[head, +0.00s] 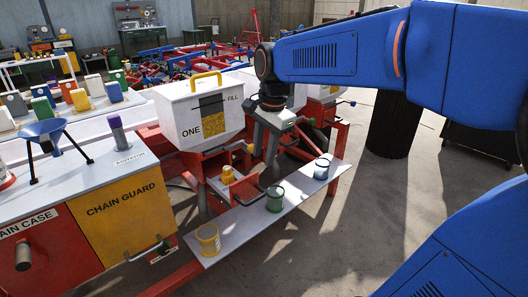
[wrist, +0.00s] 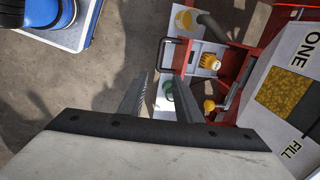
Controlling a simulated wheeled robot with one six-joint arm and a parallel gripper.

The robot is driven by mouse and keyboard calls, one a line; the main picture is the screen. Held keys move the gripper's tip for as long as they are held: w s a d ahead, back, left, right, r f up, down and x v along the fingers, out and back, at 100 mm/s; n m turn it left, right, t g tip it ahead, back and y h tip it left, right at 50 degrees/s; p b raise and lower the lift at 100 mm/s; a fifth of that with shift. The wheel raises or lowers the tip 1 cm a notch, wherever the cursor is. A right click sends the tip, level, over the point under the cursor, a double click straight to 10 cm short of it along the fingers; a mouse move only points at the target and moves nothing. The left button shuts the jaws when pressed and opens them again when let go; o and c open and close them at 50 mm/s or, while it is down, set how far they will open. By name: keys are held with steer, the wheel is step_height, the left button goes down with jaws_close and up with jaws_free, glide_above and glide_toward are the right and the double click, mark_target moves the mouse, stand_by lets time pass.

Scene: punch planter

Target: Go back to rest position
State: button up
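My gripper (head: 264,155) hangs fingers-down just right of the white box marked ONE FILL (head: 203,110), above the grey shelf. In the wrist view the two fingers stand apart with nothing between them (wrist: 160,76). The green cup (wrist: 168,91) shows partly behind the right finger in the wrist view. A yellow knob (head: 228,175) sits below the box.
A yellow CHAIN GUARD panel (head: 126,210) and a blue funnel on a black stand (head: 43,130) are at the left. A red frame (head: 337,150) stands beside the gripper. A dark cylinder (head: 395,125) is behind my arm. Bare floor (head: 345,230) lies in front of the shelf.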

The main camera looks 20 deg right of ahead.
steer(key=s+d+f+n+t, duration=0.1)
steer(key=s+f+n, duration=0.3)
steer(key=s+n, duration=0.3)
steer(key=s+d+f+n+t, duration=0.1)
steer(key=s+f+n, duration=0.4)
steer(key=s, duration=0.7)
steer(key=shift+s+d+n+t+h, duration=0.25)
steer(key=shift+s+n+t, duration=0.2)
steer(key=shift+n, duration=0.65)
